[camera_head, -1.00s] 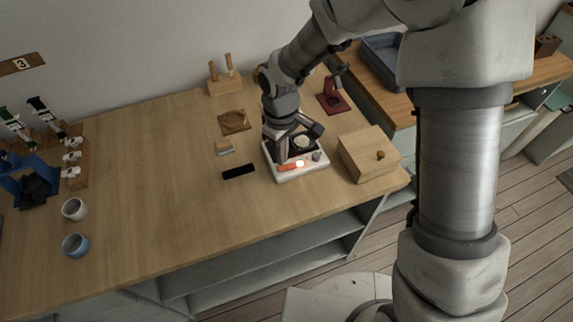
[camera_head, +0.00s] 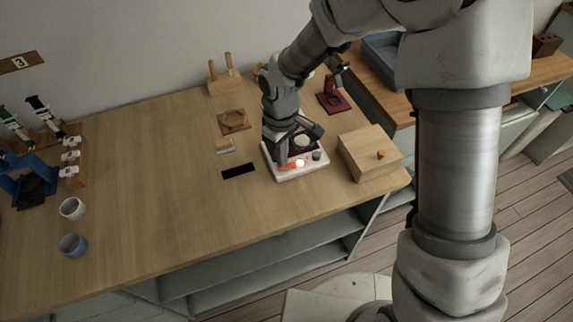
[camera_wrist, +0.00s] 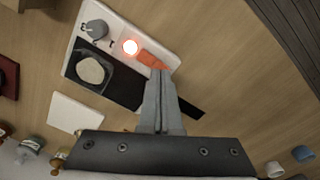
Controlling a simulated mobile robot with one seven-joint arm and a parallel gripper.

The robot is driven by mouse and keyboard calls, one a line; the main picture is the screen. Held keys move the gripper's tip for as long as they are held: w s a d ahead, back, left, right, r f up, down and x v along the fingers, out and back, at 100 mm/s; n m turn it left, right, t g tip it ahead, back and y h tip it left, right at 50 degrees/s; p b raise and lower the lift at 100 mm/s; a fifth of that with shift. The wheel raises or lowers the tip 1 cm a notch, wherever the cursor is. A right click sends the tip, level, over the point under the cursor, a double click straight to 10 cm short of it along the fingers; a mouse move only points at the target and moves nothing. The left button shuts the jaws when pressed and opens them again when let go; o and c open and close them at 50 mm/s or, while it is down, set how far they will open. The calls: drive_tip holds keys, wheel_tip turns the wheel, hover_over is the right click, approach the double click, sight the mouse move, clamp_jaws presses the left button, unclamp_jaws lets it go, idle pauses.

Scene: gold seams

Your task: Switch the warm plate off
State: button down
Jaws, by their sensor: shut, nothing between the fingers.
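The warm plate (camera_head: 300,173) is a white box near the bench's front right, with a dark top that bears a pale round thing (camera_wrist: 90,70). On its front strip are a grey knob (camera_wrist: 97,29), a glowing red-white lamp (camera_wrist: 130,47) and an orange switch (camera_wrist: 156,58). The lamp is lit. My gripper (camera_wrist: 159,76) is shut and empty, pointing down at the orange switch. Its fingertips overlap the switch's edge in the wrist view; I cannot tell whether they touch it. In the head view the fingers partly hide the switch.
A black strip (camera_head: 238,171) lies to the left. A red stand (camera_head: 333,100) is behind. The bench middle is clear.

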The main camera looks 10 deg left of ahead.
drive_tip(key=shift+f+b, duration=0.65)
drive_tip(key=shift+f, duration=0.2)
idle(0.3)
drive_tip(key=shift+r+p, duration=2.8)
drive_tip(key=shift+r, duration=0.8)
